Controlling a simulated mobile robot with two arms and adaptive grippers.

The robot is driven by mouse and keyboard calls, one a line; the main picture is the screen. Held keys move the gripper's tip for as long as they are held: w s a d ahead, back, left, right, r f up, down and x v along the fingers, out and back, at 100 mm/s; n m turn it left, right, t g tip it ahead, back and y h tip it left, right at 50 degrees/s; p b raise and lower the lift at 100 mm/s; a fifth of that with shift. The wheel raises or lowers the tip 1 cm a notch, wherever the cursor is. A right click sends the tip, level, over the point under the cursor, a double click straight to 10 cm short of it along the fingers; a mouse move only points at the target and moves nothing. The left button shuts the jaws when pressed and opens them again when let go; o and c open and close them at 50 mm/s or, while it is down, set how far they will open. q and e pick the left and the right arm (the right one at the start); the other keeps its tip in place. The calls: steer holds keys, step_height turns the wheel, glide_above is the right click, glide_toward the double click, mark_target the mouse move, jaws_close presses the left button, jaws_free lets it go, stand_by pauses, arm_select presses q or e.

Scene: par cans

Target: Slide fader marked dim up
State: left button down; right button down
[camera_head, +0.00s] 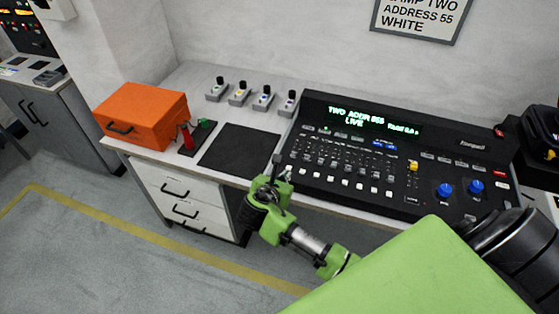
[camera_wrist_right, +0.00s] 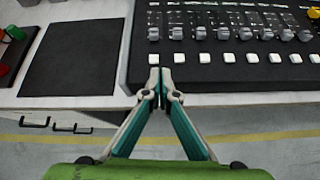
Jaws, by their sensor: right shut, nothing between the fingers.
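The black lighting console (camera_head: 478,156) stands on the bench, with a row of grey faders (camera_wrist_right: 233,35) and white buttons (camera_wrist_right: 203,58) below them. The "dim" label is too small to read. The leftmost fader (camera_wrist_right: 154,34) shows in the right wrist view, with a white button (camera_wrist_right: 154,59) just below it. My right gripper (camera_head: 281,168) is at the console's left front corner. In the right wrist view my right gripper (camera_wrist_right: 160,77) is shut and empty, its tips just below that leftmost button in the picture. I cannot tell whether they touch the console. My left gripper is not in view.
A black mat (camera_head: 240,146) lies left of the console. An orange box (camera_head: 145,117), a red-handled lever (camera_head: 187,136) and several small switch units (camera_head: 240,94) stand on the bench. The console's lit screen (camera_head: 360,118) reads TWO, ADDR 055, LIVE. White drawers (camera_head: 190,203) are below.

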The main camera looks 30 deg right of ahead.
mark_target(293, 157)
steer(key=shift+n, duration=0.5)
steer(key=w+d+f, duration=0.1)
steer(key=w+d, duration=0.3)
steer(key=w+d+f, duration=0.1)
steer(key=w+d, duration=0.1)
steer(key=w, duration=0.1)
steer(key=shift+f+p, duration=0.35)
steer(key=shift+p, duration=0.05)
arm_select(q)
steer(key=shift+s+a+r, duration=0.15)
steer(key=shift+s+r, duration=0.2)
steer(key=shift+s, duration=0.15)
arm_select(e)
steer(key=w+d, duration=0.3)
steer(key=w+d+b, duration=0.1)
steer(key=w+d, duration=0.1)
steer(key=d, duration=0.1)
steer(key=shift+w+d, duration=0.4)
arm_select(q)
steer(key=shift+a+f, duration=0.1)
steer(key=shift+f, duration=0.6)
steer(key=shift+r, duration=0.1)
